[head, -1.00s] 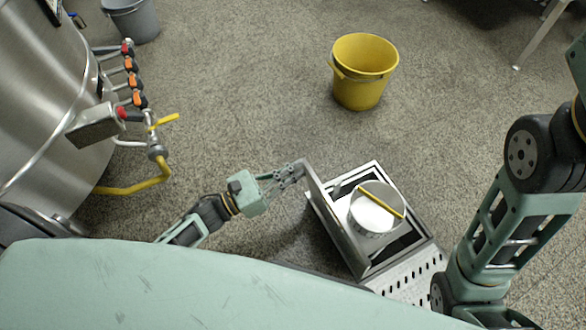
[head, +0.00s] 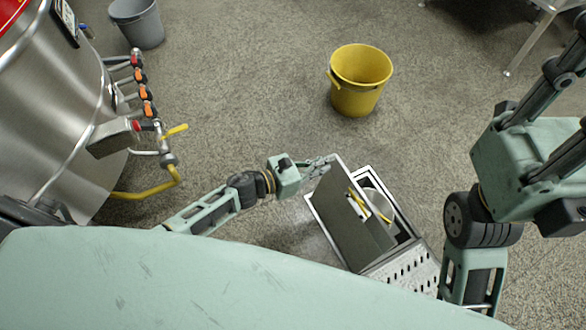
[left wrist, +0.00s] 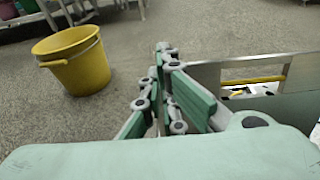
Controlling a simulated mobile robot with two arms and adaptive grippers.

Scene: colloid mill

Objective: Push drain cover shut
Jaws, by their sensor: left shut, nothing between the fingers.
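The drain cover (head: 352,212) is a grey metal plate, hinged and tilted up over the drain opening in the head view. Inside the drain frame (head: 318,225) sits a white round basket (head: 376,200) with a yellow handle (head: 357,203), partly hidden by the cover. My left gripper (head: 325,165) is shut and empty at the cover's upper left edge; contact is hard to tell. In the left wrist view its fingers (left wrist: 165,80) show beside the cover (left wrist: 215,75). My right arm (head: 520,170) shows at the right; its fingertips are not clearly visible.
A yellow bucket (head: 358,88) stands on the floor beyond the drain. A steel tank with valves (head: 65,110) is at the left, a grey bucket (head: 138,24) behind it. A perforated grate (head: 408,268) adjoins the drain. Floor between drain and yellow bucket is clear.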

